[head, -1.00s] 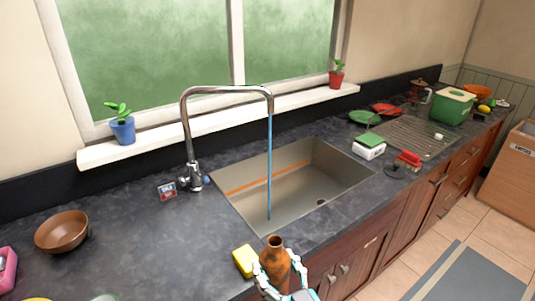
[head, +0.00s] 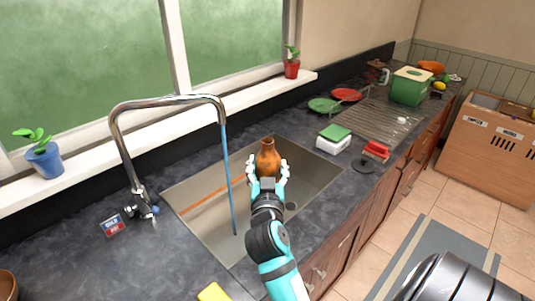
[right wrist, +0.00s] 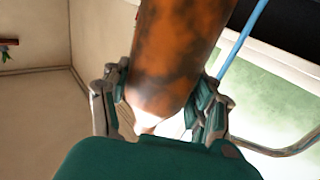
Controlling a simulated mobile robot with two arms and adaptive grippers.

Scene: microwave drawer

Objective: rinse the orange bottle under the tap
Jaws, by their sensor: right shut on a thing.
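The orange bottle (head: 267,158), mottled with dark stains, is upright over the sink (head: 210,221). My right gripper (head: 267,172) is shut on it, with a finger on each side. The right wrist view also shows the bottle (right wrist: 170,55) between the fingers of the gripper (right wrist: 160,100). The tap (head: 168,102) stands at the left of the sink, and a thin blue stream of water (head: 228,180) falls from it. The bottle is to the right of the stream in the head view and looks apart from it. My left gripper is not in view.
A yellow sponge (head: 214,292) lies on the counter at the sink's near side. A white box with a green top (head: 334,140), a red item (head: 376,150) and a drying rack (head: 377,121) are right of the sink. The counter left of the sink is mostly clear.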

